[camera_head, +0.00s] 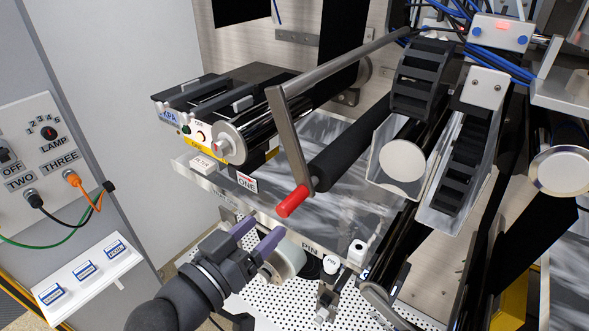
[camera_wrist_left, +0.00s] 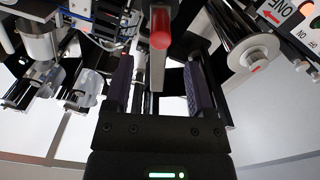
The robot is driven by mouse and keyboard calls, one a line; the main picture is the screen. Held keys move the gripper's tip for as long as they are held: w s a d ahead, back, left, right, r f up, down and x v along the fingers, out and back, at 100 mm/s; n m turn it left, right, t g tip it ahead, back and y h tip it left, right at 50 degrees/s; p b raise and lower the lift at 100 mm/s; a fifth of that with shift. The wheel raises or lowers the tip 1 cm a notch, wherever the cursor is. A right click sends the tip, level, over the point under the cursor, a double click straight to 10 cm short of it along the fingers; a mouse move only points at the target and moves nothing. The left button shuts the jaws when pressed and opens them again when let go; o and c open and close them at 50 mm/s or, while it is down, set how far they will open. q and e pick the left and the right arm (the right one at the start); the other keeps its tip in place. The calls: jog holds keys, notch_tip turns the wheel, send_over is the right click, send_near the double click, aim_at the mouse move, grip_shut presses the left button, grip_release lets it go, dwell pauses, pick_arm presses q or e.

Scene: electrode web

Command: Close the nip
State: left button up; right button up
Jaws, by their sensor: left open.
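A grey metal lever (camera_head: 291,137) with a red handle (camera_head: 292,201) hangs down at the middle of the head view. A black roller (camera_head: 352,143) lies just right of it. My left gripper (camera_head: 263,229) is open, below and slightly left of the red handle, with its purple fingers pointing up toward it. Nothing is between the fingers in the head view. In the left wrist view the red handle (camera_wrist_left: 160,27) shows ahead at the top, lined up with the gap between the open fingers (camera_wrist_left: 157,62). Handle and fingers look apart. My right gripper is not in view.
A pale cylinder (camera_head: 287,260) and small fittings sit by my gripper over a perforated white plate (camera_head: 262,305). A switch panel (camera_head: 45,155) with cables is at left.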

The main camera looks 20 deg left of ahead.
aim_at(303, 190)
pick_arm(q)
jog(key=p+x, duration=0.1)
jog(key=x, duration=0.8)
jog(key=shift+s+f, duration=0.1)
jog(key=shift+f, duration=0.05)
grip_shut()
dwell(1.0)
